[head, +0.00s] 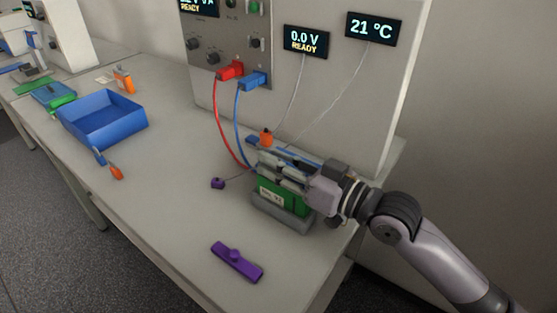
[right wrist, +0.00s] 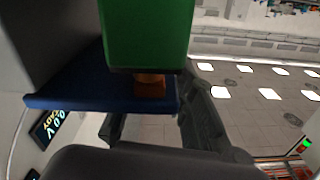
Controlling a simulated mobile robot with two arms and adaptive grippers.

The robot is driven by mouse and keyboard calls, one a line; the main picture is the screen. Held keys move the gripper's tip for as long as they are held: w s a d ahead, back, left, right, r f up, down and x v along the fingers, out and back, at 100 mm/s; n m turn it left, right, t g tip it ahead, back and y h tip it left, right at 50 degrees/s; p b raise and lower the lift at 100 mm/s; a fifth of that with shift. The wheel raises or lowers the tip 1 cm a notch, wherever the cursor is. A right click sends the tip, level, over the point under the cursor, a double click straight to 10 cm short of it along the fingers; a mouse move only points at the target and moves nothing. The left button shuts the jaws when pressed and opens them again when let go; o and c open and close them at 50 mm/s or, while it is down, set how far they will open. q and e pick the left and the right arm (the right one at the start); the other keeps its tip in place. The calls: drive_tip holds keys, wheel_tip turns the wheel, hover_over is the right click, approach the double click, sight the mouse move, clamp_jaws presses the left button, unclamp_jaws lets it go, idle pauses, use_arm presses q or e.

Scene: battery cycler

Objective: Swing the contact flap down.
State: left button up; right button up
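The blue contact flap (head: 255,140) with an orange tab (head: 265,135) stands behind a green battery block (head: 272,193) in a grey holder (head: 277,213). In the right wrist view the flap (right wrist: 75,88) and its orange tab (right wrist: 150,86) are close to the green block (right wrist: 147,35). My right gripper (head: 277,162) is over the block, partly hiding the flap. In the right wrist view its fingers (right wrist: 155,125) are apart, with the tab just above the gap between them. I cannot tell whether they touch it. My left gripper is not in view.
A purple clip-like piece (head: 237,262) lies in front on the table (head: 170,195), and a small purple knob (head: 217,183) is left of the holder. Red and blue cables (head: 218,125) run down from the cycler panel (head: 228,45). A blue tray (head: 103,120) stands left.

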drive_tip(key=shift+o, duration=0.2)
drive_tip(key=shift+d+r, duration=0.1)
drive_tip(key=v, duration=1.1)
drive_tip(key=shift+s+d, duration=0.15)
drive_tip(key=shift+d, duration=0.2)
